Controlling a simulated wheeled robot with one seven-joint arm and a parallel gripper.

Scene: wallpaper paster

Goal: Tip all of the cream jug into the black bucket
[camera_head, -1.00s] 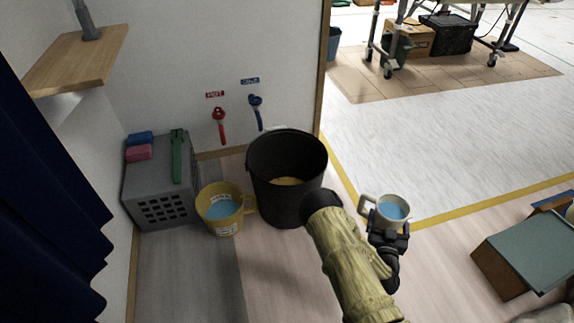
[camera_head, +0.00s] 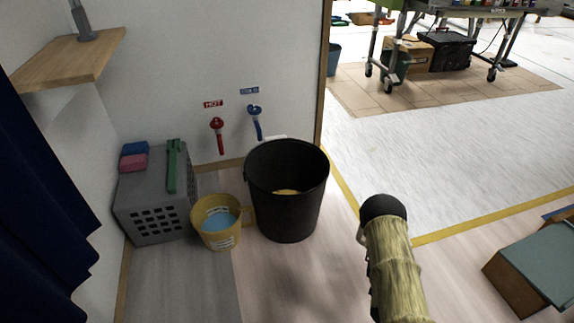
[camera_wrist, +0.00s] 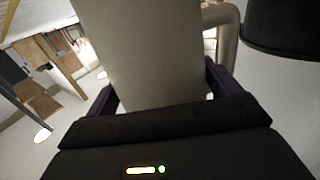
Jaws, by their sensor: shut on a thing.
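The black bucket (camera_head: 287,215) stands upright on the floor by the wall, with something yellowish (camera_head: 286,192) low inside it. In the wrist view my gripper (camera_wrist: 160,100) is shut on the cream jug (camera_wrist: 155,55), whose handle (camera_wrist: 228,40) is at the right. The jug's rim and contents are out of that view. In the head view my arm hides the jug and gripper, to the right of the bucket and apart from it. A dark curved shape (camera_wrist: 282,28) is at the wrist view's upper right; I cannot tell whether it is the bucket.
A yellow jug (camera_head: 218,238) with blue liquid stands just left of the bucket. A grey crate (camera_head: 155,200) with sponges and a green tool is farther left. Red (camera_head: 217,135) and blue (camera_head: 255,122) taps are on the wall. A brown box (camera_head: 520,275) is at the right.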

